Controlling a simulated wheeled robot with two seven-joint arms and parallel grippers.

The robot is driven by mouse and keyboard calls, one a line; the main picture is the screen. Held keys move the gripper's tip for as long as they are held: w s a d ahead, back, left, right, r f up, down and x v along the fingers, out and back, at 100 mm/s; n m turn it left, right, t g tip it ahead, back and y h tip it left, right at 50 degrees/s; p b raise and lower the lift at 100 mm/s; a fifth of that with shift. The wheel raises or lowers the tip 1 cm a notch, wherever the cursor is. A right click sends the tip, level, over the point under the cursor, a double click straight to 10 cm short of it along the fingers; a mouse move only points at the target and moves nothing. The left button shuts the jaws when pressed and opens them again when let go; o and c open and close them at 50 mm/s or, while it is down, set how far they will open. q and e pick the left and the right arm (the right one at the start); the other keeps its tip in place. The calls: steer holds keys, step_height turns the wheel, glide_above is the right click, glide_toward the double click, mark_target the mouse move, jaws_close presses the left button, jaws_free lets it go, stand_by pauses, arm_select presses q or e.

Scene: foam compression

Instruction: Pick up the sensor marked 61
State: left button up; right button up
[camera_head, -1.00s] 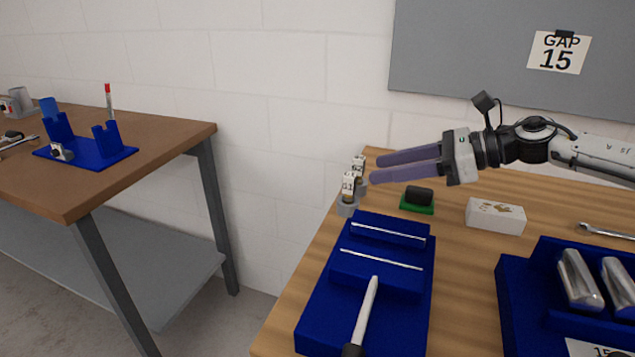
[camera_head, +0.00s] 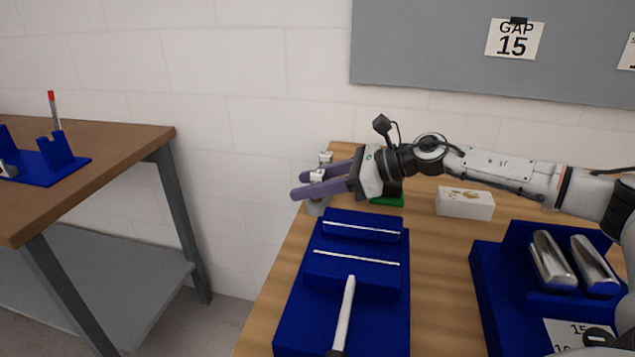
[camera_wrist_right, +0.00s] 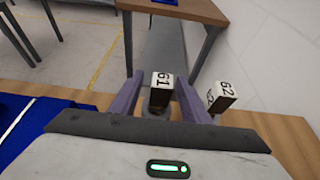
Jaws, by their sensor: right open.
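The sensor marked 61 (camera_wrist_right: 161,80) is a small white-topped block with a dark body. In the right wrist view it stands between the two purple fingers of my right gripper (camera_wrist_right: 158,100). The sensor marked 62 (camera_wrist_right: 224,92) stands just right of the right finger in the wrist view, and behind the fingers in the head view (camera_head: 325,157). My left gripper is not in view.
A blue fixture with thin rods (camera_head: 316,290) lies in front of the gripper. A green block (camera_head: 388,202) is partly hidden behind the hand. A white box (camera_head: 465,203) and a blue holder with metal cylinders (camera_head: 490,290) are farther right. The wooden table's left edge is close.

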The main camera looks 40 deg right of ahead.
steer(key=shift+x, duration=1.2)
jaws_close()
